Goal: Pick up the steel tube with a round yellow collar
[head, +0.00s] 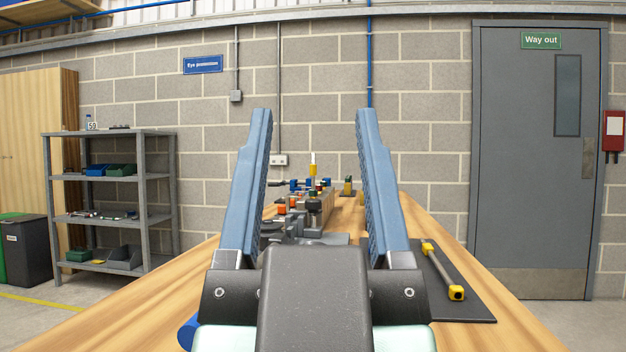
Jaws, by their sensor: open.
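My gripper (314,115) is open, its two blue fingers raised and wide apart with nothing held between them. A steel tube (441,269) with yellow ends lies on a dark mat to the right of my gripper, apart from it. Its near end (456,293) is a blocky yellow piece with a dark hole; its far yellow end (427,248) looks rounder and smaller. Farther back, between the fingers, a small upright piece (313,164) is white above and yellow below; whether it is a tube with a collar I cannot tell.
The wooden bench (120,310) runs away toward a block wall. Grey fixtures and small coloured parts (300,207) crowd its middle, partly hidden by my gripper. The dark mat (470,308) lies along the right side. A grey shelf unit (108,200) stands left, a door (535,150) right.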

